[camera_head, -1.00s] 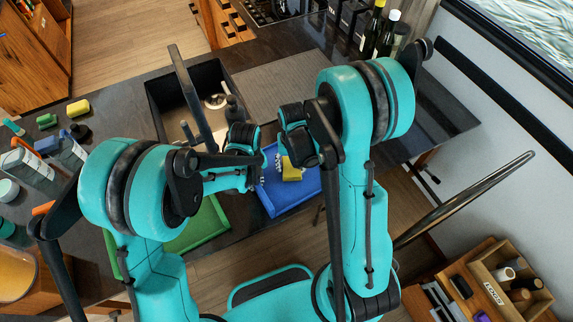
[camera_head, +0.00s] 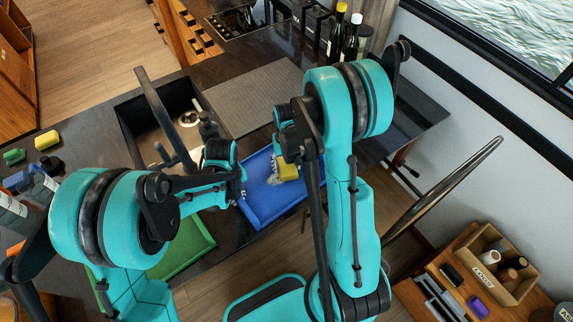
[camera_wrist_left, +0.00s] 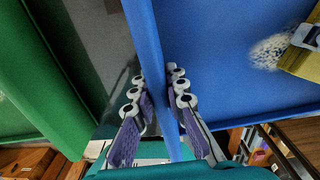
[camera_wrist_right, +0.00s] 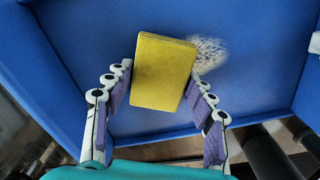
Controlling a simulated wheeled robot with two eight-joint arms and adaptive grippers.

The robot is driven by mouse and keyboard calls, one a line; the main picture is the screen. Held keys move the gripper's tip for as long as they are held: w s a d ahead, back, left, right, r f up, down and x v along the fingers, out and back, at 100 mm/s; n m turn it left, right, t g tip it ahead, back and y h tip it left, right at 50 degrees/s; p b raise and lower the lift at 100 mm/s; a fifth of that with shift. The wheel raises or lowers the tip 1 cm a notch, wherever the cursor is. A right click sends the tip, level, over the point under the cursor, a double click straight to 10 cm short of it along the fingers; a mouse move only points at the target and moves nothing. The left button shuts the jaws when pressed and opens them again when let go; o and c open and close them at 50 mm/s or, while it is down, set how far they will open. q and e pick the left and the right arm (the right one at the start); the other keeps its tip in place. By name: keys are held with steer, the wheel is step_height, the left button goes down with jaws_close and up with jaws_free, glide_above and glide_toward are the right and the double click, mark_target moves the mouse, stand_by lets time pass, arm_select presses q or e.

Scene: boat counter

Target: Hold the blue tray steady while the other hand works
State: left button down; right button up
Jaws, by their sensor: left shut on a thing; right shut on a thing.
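The blue tray (camera_head: 262,207) is at the counter's front edge. My left gripper (camera_head: 242,187) is shut on the tray's left wall, with a finger on each side of the blue rim in the left wrist view (camera_wrist_left: 148,45). My right gripper (camera_wrist_right: 158,86) is shut on a yellow sponge (camera_wrist_right: 163,72) over the tray floor. The sponge (camera_head: 288,171) also shows in the head view. A whitish speckled patch (camera_wrist_right: 211,53) lies on the tray floor beside the sponge. I cannot tell whether the sponge touches the floor.
A green tray (camera_head: 183,248) stands left of the blue one, partly hidden by my left arm. Behind are a sink (camera_head: 150,125) and a ribbed grey mat (camera_head: 255,95). Bottles (camera_head: 345,35) stand at the back right. Small sponges (camera_head: 47,140) lie at the left.

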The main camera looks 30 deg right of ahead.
mark_target(266, 184)
steer(key=a, duration=0.4)
steer(key=shift+s+f, duration=0.1)
steer(key=shift+s, duration=0.25)
steer(key=shift+s+a, duration=0.15)
steer(key=shift+a, duration=1.4)
steer(key=shift+s+a, duration=0.15)
steer(key=shift+a, duration=0.55)
steer(key=shift+a+r, duration=0.2)
steer(key=shift+r, duration=0.05)
step_height(266, 184, up, 8)
